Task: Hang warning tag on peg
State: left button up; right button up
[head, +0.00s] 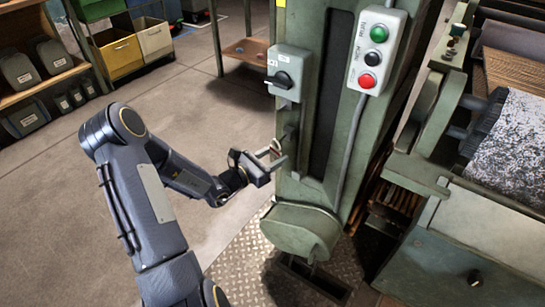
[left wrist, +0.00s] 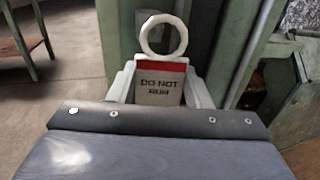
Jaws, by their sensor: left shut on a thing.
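My left gripper (head: 274,157) is beside the left side of the green machine column (head: 315,110), below the grey switch box. In the left wrist view its two pale fingers stand on either side of the warning tag (left wrist: 160,90) and are shut on it. The tag is white with a red band and reads "DO NOT RUN". A white ring (left wrist: 163,34) stands at its top, in front of the column. In the head view the tag is small and mostly hidden by the gripper. I cannot make out the peg clearly. My right gripper is not in view.
The grey switch box (head: 291,73) with a black knob juts from the column above the gripper. A button box (head: 376,49) with green, black and red buttons is at its right. A rounded green housing (head: 300,232) sticks out below. Open floor (head: 190,85) lies to the left.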

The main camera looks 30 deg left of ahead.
pick_arm(q)
jog(key=shift+a+x, duration=0.15)
jog(key=shift+x, duration=0.55)
jog(key=shift+a+x, duration=0.15)
jog(key=shift+x, duration=0.5)
jog(key=shift+w, duration=0.2)
jog(key=shift+w+f+b, duration=0.1)
jog(key=shift+f+b, duration=0.2)
dwell(0.3)
jog(key=shift+w+f, duration=0.1)
jog(key=shift+f, duration=0.1)
dwell(0.6)
jog(key=o, duration=1)
